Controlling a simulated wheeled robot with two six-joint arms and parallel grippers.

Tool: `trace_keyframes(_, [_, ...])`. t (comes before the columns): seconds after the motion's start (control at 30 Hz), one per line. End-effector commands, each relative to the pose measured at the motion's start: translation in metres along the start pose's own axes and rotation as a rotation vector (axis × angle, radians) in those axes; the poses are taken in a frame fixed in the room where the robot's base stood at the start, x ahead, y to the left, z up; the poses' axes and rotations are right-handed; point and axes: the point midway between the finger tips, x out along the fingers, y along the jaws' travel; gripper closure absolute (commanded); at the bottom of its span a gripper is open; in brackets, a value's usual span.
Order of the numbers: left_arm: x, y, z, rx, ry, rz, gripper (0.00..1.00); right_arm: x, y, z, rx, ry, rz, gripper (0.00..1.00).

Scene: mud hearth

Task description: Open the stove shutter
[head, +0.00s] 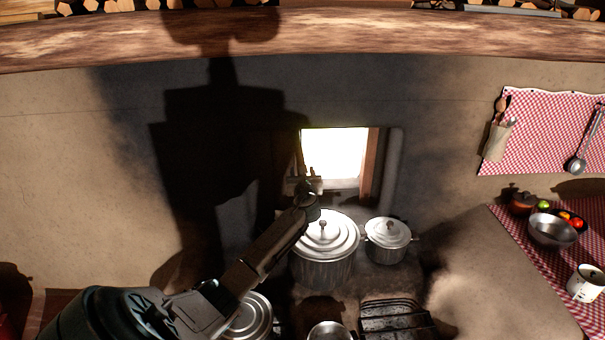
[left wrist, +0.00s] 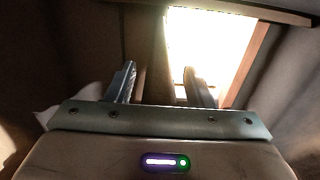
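A bright square opening (head: 335,153) is in the sooty wall behind the stove, with a brown wooden upright (head: 371,160) along its right side. The opening also shows in the left wrist view (left wrist: 207,45). The shutter itself is hard to make out; the area left of the opening is in deep shadow. My left gripper (head: 312,182) is at the lower left of the opening, above the big pot. In the left wrist view its two fingers (left wrist: 160,82) stand apart, with the opening's lower left part between and behind them. Contact with anything cannot be told. My right gripper is out of view.
A large lidded pot (head: 325,265) stands just below my left gripper, with a smaller lidded pot (head: 387,240) to its right. A dark grate (head: 396,318) lies in front. A metal bowl (head: 552,230) and a white mug (head: 586,283) are at the right.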

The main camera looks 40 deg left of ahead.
Motion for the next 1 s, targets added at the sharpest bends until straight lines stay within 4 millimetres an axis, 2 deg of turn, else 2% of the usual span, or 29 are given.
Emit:
trace_keyframes(0.37, [-0.005,0.000,0.000,-0.001,-0.002,-0.001,0.53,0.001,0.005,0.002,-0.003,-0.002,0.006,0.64])
trace_keyframes(0.47, [-0.017,0.000,-0.001,-0.001,-0.002,-0.001,0.53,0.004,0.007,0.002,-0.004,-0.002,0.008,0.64])
trace_keyframes(0.8, [-0.078,0.000,-0.002,-0.001,-0.002,-0.002,0.53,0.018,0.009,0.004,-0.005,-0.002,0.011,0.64])
trace_keyframes(1.0, [-0.102,0.000,-0.001,-0.001,-0.001,-0.002,0.53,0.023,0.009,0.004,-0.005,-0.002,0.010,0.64])
